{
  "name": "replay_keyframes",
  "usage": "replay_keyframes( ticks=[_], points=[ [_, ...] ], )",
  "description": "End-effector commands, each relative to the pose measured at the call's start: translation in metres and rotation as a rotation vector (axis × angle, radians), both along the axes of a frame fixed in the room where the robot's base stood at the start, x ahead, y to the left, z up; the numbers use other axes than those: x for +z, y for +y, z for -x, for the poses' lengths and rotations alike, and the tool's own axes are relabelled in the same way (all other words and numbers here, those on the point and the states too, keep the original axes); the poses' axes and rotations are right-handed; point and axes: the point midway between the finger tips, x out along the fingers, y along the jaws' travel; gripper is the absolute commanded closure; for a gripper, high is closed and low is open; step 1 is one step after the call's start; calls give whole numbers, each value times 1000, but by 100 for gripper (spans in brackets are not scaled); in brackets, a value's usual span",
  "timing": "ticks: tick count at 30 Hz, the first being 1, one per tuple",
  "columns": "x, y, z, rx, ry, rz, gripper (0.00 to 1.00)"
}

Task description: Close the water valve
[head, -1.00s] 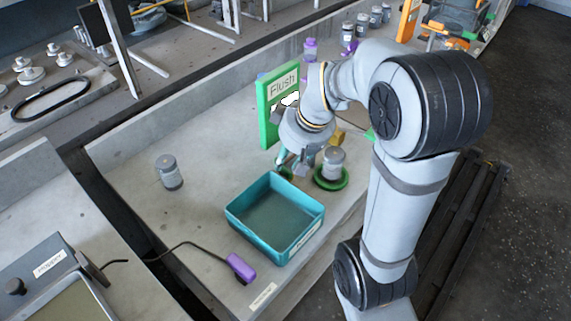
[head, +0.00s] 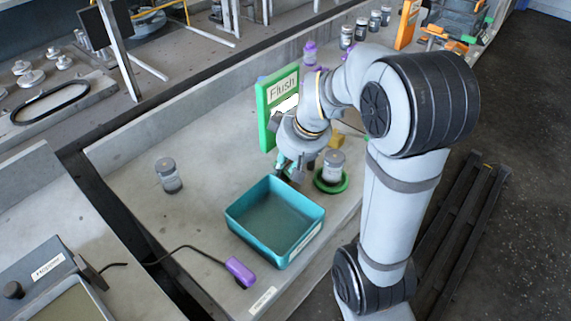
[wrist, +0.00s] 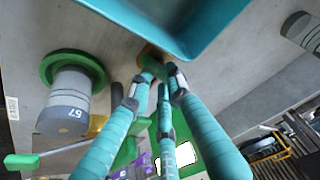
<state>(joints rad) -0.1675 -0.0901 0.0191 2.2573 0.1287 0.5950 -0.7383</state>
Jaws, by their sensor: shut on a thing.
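My gripper (wrist: 155,88) is low over the bench, between the teal tray and the green Flush panel (head: 277,105). Its teal fingers converge on a small green and tan part (wrist: 149,62), which I take to be the valve's handle; the fingers hide most of it. In the head view my gripper (head: 288,170) hides this part. A yellow block (head: 337,139) stands behind my gripper. A green lever (wrist: 22,160) shows at the lower left of the wrist view, apart from the fingers.
A teal tray (head: 232,222) lies close in front of my gripper. A grey jar (head: 334,162) stands on a green ring (head: 343,186) just to the right. Another jar (head: 168,176) stands at left. A purple device (head: 240,271) with a cable lies at the front.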

Motion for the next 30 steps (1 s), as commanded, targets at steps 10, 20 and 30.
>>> replay_keyframes(
  ticks=[10, 20, 30],
  points=[
    [0, 0, 0, -29, -2, 0, 100],
    [0, 2, 1, -222, -3, 1, 100],
    [-3, 4, 3, -539, -6, 0, 100]
  ],
)
